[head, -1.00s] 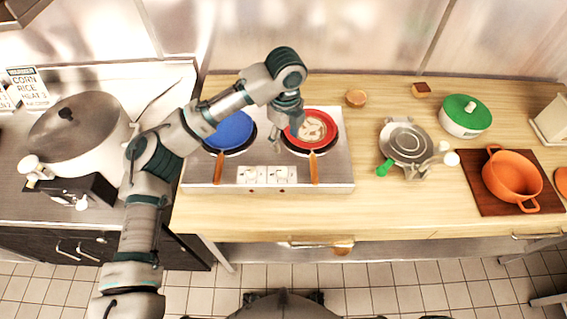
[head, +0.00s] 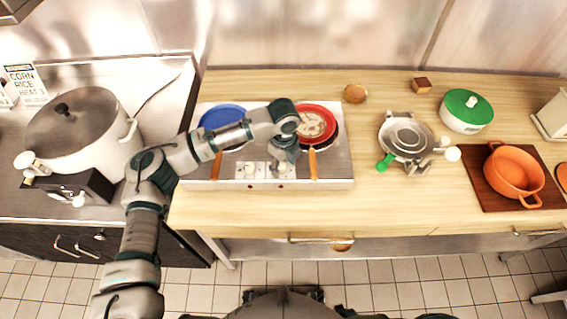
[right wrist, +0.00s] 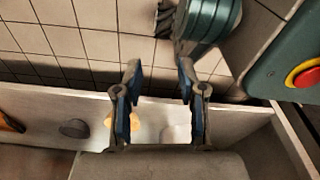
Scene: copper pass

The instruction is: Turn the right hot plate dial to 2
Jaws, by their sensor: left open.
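The hot plate (head: 335,172) is a steel unit with two burners and two white dials on its front panel. The left dial (head: 249,170) is in plain view. The right dial (head: 283,172) is partly hidden by my left gripper (head: 281,165), which points down right over it. That gripper is open; I cannot tell whether its fingers touch the dial. The dial's setting is too small to read. My right gripper (right wrist: 159,68) shows only in the right wrist view, with its fingers apart and nothing between them.
A blue pan (head: 222,117) and a red pan (head: 318,121) sit on the burners, orange handles toward the front. A steel pot (head: 407,139) with a green handle stands to the right. An open drawer (right wrist: 60,104) lies below my right gripper.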

